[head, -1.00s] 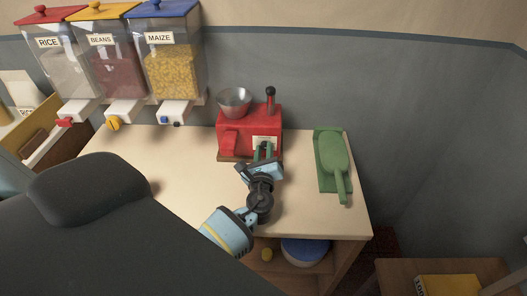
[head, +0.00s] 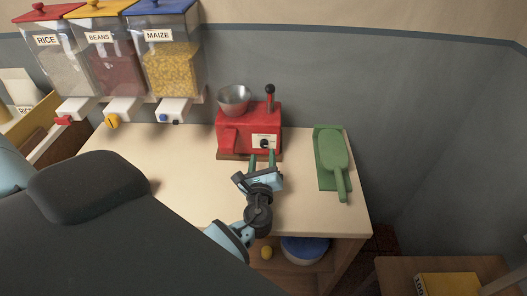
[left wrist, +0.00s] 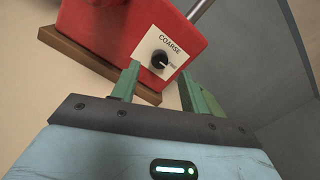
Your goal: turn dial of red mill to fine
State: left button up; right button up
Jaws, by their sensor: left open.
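The red mill (head: 233,142) stands on a wooden base at the back of the counter, with a metal bowl and a black-knobbed crank on top. Its black dial (head: 264,143) sits on a white plate on the front face. In the left wrist view, the dial (left wrist: 159,59) shows a white mark pointing right, toward the small word at the plate's right side, which seems to read FINE. COARSE is printed above the dial. My left gripper (head: 262,158) is open and empty in front of the dial, its green fingers apart from it. My right gripper is not in view.
A green scoop (head: 333,152) lies on a green holder right of the mill. Rice, beans and maize dispensers (head: 172,69) hang at the back left. The counter (head: 190,185) is clear left of the mill. A blue-and-white container (head: 305,250) sits on the shelf below.

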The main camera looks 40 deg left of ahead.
pick_arm(q)
jog(key=shift+v, duration=1.8)
jog(key=shift+d, duration=0.1)
